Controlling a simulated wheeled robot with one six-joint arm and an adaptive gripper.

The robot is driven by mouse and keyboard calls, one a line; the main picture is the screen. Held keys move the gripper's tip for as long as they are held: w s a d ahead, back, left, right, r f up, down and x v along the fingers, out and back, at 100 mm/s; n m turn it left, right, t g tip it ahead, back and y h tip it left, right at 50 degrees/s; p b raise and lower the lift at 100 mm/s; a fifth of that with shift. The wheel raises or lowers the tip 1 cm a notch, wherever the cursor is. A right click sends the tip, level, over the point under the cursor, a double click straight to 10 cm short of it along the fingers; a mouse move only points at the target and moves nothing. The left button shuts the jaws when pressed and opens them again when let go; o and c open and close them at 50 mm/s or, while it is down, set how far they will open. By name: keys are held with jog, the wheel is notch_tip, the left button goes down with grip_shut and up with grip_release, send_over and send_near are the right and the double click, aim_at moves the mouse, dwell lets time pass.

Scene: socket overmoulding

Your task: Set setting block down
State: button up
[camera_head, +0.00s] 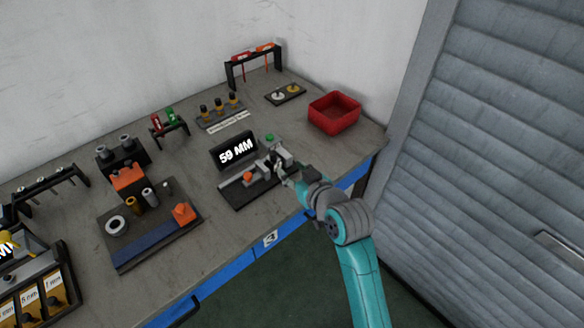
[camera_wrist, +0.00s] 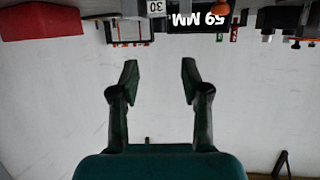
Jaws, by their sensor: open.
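A dark measuring fixture (camera_head: 250,192) with a grey rail lies near the table's front edge, below a black display reading 59 MM (camera_head: 235,150). The display also shows upside down in the wrist view (camera_wrist: 200,18). My gripper (camera_head: 281,164) is at the right end of the fixture. In the wrist view my gripper (camera_wrist: 160,75) has its two fingers well apart, with nothing between them. A small pale block marked 30 (camera_wrist: 156,7) shows at the top edge of the wrist view, beyond the fingertips and apart from them; it may be the setting block. My arm partly hides that area in the head view.
A red bin (camera_head: 334,114) stands to the right at the back. A mat with rings, cylinders and an orange block (camera_head: 183,214) lies to the left. A tray of labelled slots (camera_head: 30,295) is at the lower left. Bare tabletop (camera_head: 345,150) lies right of the fixture.

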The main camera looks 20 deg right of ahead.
jog(key=shift+s, duration=0.2)
jog(key=s+f+m+h, duration=0.1)
jog(key=s+f, duration=0.4)
jog(key=s, duration=0.6)
jog(key=s+f+m+h, duration=0.1)
jog(key=s+f, duration=0.5)
jog(key=s, duration=0.4)
jog(key=s+r, duration=0.2)
jog(key=s, duration=0.8)
jog(key=s+a+r+t, duration=0.1)
jog(key=s+r, duration=0.2)
jog(key=s, duration=0.8)
jog(key=shift+s+r+n, duration=0.2)
jog(key=shift+s+n, duration=0.05)
jog(key=shift+n, duration=0.05)
